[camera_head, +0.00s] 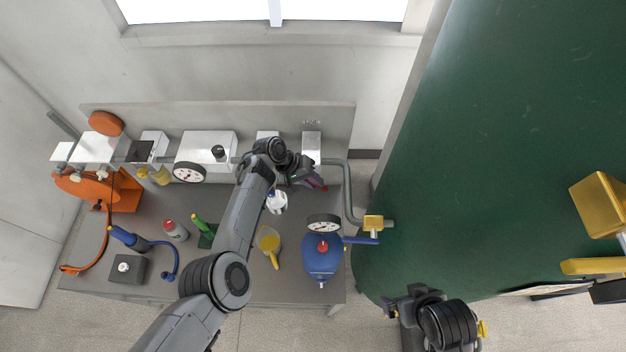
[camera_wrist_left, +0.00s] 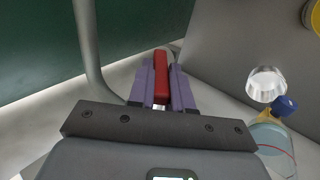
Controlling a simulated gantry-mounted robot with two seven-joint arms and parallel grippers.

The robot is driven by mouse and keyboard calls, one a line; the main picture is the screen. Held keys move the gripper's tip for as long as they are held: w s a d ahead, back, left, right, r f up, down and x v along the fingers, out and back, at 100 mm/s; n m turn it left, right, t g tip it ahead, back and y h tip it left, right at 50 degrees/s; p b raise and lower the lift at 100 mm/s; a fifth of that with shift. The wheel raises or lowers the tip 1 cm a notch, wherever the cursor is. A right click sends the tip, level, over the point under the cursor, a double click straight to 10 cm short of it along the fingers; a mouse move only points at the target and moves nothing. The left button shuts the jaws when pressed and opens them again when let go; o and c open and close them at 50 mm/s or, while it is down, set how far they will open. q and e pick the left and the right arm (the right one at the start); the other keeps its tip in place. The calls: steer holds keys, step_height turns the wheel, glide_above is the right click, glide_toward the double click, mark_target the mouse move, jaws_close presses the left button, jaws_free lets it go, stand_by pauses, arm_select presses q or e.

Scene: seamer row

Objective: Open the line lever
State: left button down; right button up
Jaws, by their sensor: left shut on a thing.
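A red lever handle (camera_wrist_left: 161,75) lies between the two purple fingers of my left gripper (camera_wrist_left: 162,85) in the left wrist view. The fingers are shut on it. In the head view my left gripper (camera_head: 312,180) is at the back right of the bench, just below a white box (camera_head: 311,145) on the back panel. Only a little red of the handle (camera_head: 323,188) shows there, and its base is hidden. My right gripper (camera_head: 392,308) is at the bottom of the head view, away from the bench, and its finger opening is unclear.
A grey pipe (camera_head: 347,190) runs down beside the left gripper to a yellow valve (camera_head: 373,222) with a blue handle (camera_head: 362,240). A blue tank (camera_head: 322,262) with a gauge (camera_head: 323,223) stands in front. A large green vessel (camera_head: 480,150) fills the right.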

arm_select(q)
steer(key=c, duration=1)
jaws_free()
steer(key=shift+c, duration=0.2)
steer(key=shift+r, duration=0.1)
steer(key=v, duration=1)
steer(key=shift+a+r+p, duration=0.2)
steer(key=shift+r+p, duration=0.05)
steer(key=shift+p, duration=0.15)
steer(key=shift+c, duration=0.3)
